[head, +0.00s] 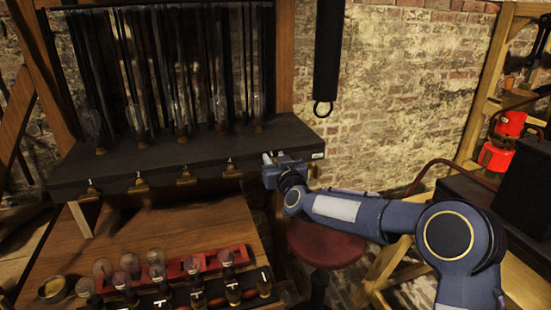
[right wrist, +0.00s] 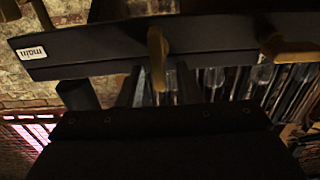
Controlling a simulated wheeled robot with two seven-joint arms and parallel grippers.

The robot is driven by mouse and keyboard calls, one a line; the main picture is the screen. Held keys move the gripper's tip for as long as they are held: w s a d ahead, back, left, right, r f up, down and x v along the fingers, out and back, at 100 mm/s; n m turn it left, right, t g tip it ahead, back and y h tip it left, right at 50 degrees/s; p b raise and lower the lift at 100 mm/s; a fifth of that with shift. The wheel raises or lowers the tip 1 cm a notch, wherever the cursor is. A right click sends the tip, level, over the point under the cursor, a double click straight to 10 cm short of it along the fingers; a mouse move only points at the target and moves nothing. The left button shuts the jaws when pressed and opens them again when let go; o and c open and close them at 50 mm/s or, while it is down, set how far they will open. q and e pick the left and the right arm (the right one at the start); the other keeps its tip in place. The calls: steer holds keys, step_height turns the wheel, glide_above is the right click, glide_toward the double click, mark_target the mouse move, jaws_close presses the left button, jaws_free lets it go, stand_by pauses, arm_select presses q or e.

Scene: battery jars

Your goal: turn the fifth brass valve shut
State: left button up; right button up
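A dark ledge (head: 150,160) carries a row of brass valves along its front edge. Several show in the head view, with the rightmost visible one (head: 231,170) left of my right gripper. My right gripper (head: 272,158) is at the ledge's right end and hides the fifth valve there. In the right wrist view, which looks upside down, that brass valve (right wrist: 157,58) stands beside the "main" label (right wrist: 34,53). The right gripper's two dark fingers (right wrist: 158,85) are apart, one on each side of the valve; contact cannot be told. My left gripper is out of view.
Glass bulbs (head: 135,115) and dark rods stand on the ledge. Below is a wooden table (head: 165,230) with a red rack (head: 240,254) of bulbs. A dark red stool (head: 325,245) stands under my right arm. A black strap (head: 328,50) hangs above.

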steer(key=shift+c, duration=0.3)
jaws_close()
steer(key=m+b, duration=0.2)
steer(key=b, duration=0.1)
steer(key=d+m+b, duration=0.1)
steer(key=m+b, duration=0.1)
steer(key=shift+w+f, duration=0.1)
steer(key=shift+f, duration=0.25)
steer(key=m+b, duration=0.2)
steer(key=m, duration=0.1)
steer(key=shift+w+d+f, duration=0.1)
steer(key=shift+d, duration=0.1)
steer(key=m+b, duration=0.2)
steer(key=m, duration=0.1)
steer(key=f+m+b, duration=0.1)
steer(key=m+b, duration=0.1)
steer(key=m, duration=0.2)
steer(key=d+m+b, duration=0.1)
steer(key=m+b, duration=0.1)
steer(key=m, duration=0.1)
steer(key=shift+w+f+m+b, duration=0.15)
steer(key=shift+f+m+b, duration=0.15)
steer(key=shift+f+m, duration=0.1)
